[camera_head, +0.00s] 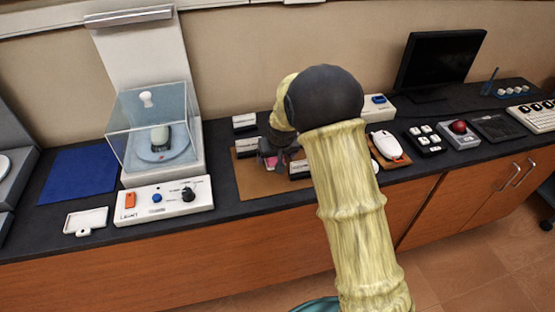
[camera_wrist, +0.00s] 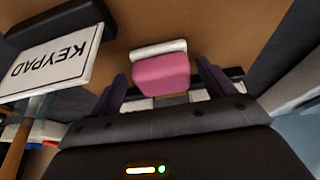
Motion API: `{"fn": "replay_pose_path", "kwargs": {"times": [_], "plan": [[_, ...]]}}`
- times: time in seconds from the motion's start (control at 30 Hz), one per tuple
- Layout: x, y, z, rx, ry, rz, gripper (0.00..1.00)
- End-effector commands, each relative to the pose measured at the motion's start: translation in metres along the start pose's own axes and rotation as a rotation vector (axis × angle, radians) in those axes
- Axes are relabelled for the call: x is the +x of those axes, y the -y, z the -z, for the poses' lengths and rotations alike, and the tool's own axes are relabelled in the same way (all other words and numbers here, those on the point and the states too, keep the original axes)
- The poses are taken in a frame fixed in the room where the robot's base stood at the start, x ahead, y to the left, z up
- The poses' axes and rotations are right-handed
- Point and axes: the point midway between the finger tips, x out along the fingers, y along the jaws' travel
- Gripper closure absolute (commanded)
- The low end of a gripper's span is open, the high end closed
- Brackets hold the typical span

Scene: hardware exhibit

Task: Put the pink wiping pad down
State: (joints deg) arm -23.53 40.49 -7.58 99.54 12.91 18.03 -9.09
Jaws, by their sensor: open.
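The pink wiping pad (camera_wrist: 160,78) has a white strip along one edge. In the wrist view it sits over the brown mat (camera_wrist: 140,22), between the two dark fingers of my gripper (camera_wrist: 161,73). The fingers are spread, with a gap showing on each side of the pad. In the head view my gripper (camera_head: 274,158) is low over the brown mat (camera_head: 252,187), and my arm hides much of that spot. Only a small pink patch of the pad shows there. I cannot tell whether the pad fully touches the mat.
A white KEYPAD label (camera_wrist: 50,60) stands close beside my gripper. A glass case (camera_head: 155,125), a white control box (camera_head: 163,200) and a blue mat (camera_head: 80,173) are to the left. A white mouse (camera_head: 387,145) and a keypad (camera_head: 426,139) are to the right.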

Motion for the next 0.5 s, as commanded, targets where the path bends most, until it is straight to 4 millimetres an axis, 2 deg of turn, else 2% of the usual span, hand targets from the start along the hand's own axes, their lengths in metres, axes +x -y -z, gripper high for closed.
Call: {"fn": "replay_pose_path", "kwargs": {"times": [0.3, 0.37, 0.5], "plan": [[0.0001, -0.0014, -0.0003, 0.002, 0.001, -0.001, 0.18], [0.0001, -0.0027, -0.0004, 0.004, 0.001, -0.002, 0.28], [0.0001, -0.0045, -0.0004, 0.006, 0.001, -0.003, 0.55]]}}
